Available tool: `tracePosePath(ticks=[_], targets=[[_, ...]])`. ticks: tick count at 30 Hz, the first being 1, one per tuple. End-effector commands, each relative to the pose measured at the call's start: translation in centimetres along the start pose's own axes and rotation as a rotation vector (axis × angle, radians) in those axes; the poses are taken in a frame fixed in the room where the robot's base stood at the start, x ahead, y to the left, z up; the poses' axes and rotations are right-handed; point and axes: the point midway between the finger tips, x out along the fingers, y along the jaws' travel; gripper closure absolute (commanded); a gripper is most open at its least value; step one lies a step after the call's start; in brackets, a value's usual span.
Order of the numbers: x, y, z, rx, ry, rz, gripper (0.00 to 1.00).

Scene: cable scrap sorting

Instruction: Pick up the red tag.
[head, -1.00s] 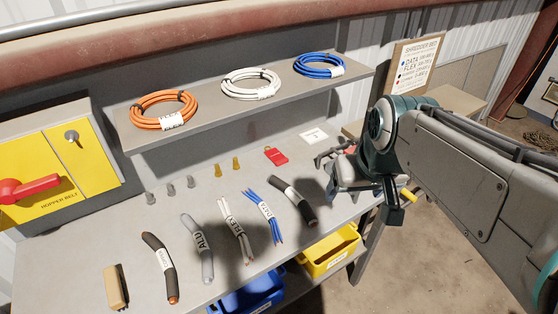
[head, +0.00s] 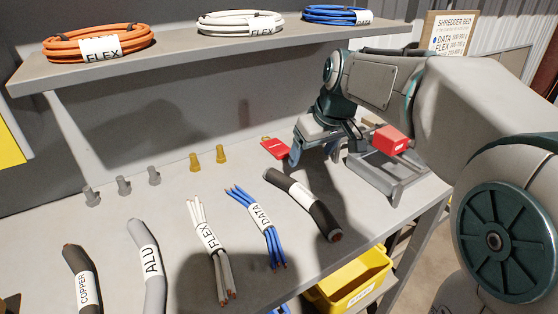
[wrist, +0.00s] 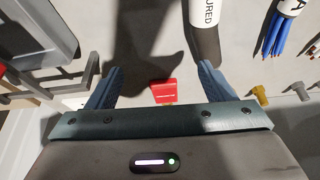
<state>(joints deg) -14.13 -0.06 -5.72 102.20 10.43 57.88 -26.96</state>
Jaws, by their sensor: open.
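The red tag (head: 274,147) lies flat on the grey bench, near the foot of the back panel. In the wrist view the red tag (wrist: 164,92) shows between my two blue fingers, partly cut off by the gripper body. My gripper (head: 313,150) is open and empty. In the head view it hangs pointing down just right of the tag. In the wrist view the fingers of my gripper (wrist: 160,82) stand apart on either side of the tag, not visibly touching it. Their exact height above the bench is hard to tell.
A thick black cable (head: 303,203) lies in front of the tag. Brass plugs (head: 221,153) stand to its left. A grey device with a red block (head: 393,139) is close to the right of my gripper. The shelf (head: 180,58) with cable coils hangs above.

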Motion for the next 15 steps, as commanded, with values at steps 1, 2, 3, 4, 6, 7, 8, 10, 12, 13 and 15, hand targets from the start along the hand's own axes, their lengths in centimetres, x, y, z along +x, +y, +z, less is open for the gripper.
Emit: tracePosePath(ticks=[1,2,3,4,6,7,8,10,12,13,15], targets=[[1.8,0.0,0.0,-0.014,0.001,-0.004,0.25],[2.2,0.0,-0.2,-0.021,0.002,-0.005,0.25],[2.7,0.0,-0.4,-0.028,0.002,-0.007,0.25],[2.9,-0.1,-0.5,-0.033,0.003,-0.009,0.25],[3.2,0.0,-0.8,-0.041,0.006,-0.01,0.25],[3.3,0.0,-0.9,-0.043,0.006,-0.011,0.25],[3.4,0.0,-1.0,-0.045,0.006,-0.011,0.25],[3.7,0.0,-1.5,-0.047,0.006,-0.012,0.25],[4.0,0.0,-2.3,-0.046,0.006,-0.011,0.25],[4.2,0.0,-2.8,-0.046,0.006,-0.011,0.25],[4.7,-0.1,-4.0,-0.047,0.006,-0.011,0.25]])
